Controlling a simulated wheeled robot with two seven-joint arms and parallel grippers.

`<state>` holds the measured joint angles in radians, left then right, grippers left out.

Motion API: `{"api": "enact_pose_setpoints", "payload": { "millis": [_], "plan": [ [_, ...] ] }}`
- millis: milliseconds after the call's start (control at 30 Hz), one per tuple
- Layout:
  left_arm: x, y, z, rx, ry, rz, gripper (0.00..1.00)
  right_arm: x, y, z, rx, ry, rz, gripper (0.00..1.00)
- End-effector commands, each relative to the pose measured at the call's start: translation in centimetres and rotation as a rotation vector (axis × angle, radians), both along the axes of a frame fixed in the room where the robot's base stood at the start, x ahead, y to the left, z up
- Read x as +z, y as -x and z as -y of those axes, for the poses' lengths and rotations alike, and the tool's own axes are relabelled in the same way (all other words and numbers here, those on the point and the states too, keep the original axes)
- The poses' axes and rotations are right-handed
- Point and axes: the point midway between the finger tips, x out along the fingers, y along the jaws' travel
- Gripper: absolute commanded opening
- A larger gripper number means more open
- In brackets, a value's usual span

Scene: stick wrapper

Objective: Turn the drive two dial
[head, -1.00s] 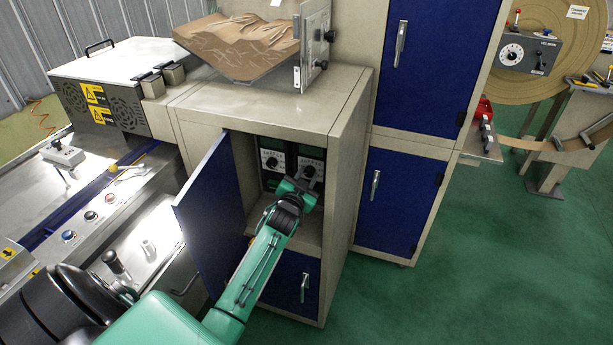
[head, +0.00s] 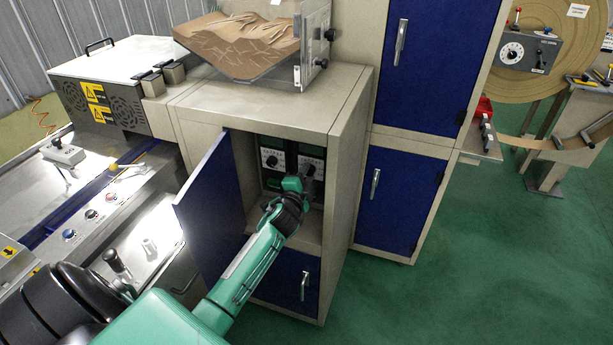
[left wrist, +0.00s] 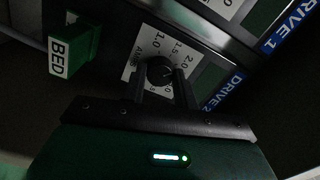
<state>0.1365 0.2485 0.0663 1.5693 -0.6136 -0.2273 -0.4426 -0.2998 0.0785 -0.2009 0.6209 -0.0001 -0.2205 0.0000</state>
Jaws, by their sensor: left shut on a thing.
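The drive two dial is a black knob (left wrist: 160,72) on a white numbered scale plate, beside the blue DRIVE 2 label (left wrist: 222,92). My left gripper (left wrist: 162,82) has one finger on each side of this knob and is shut on it. In the head view, my left gripper (head: 298,186) reaches into the open cabinet at the right-hand dial (head: 311,170), whose lower part it hides. The wrist view is strongly tilted, and the pointer's exact setting is too dark to read. My right gripper is in neither view.
Another dial (head: 271,160) sits to the left in the cabinet. A blue DRIVE 1 label (left wrist: 284,32) and a green block marked BED (left wrist: 76,48) are close by. The open blue door (head: 210,200) stands left of my arm. Green floor (head: 460,270) is clear at right.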

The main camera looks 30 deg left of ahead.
Motion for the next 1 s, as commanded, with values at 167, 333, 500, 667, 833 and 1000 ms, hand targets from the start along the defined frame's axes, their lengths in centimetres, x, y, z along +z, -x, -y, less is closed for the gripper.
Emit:
{"api": "enact_pose_setpoints", "payload": {
  "millis": [167,333,500,667,833,1000],
  "plan": [
    [-0.05,0.02,-0.01,0.000,-0.069,-0.018,0.07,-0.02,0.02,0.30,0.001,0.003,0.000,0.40],
    [-0.05,0.01,0.04,-0.001,-0.102,-0.025,0.07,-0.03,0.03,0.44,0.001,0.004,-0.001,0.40],
    [-0.07,0.02,0.05,-0.001,-0.112,-0.028,0.07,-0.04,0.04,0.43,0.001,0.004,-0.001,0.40],
    [-0.07,0.02,0.05,-0.001,-0.112,-0.028,0.07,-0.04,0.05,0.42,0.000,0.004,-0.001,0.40],
    [-0.07,0.02,0.04,0.000,-0.111,-0.028,0.36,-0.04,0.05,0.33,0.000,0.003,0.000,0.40],
    [-0.05,0.01,0.03,0.000,-0.111,-0.028,0.51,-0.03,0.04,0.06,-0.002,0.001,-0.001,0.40]
  ]
}}
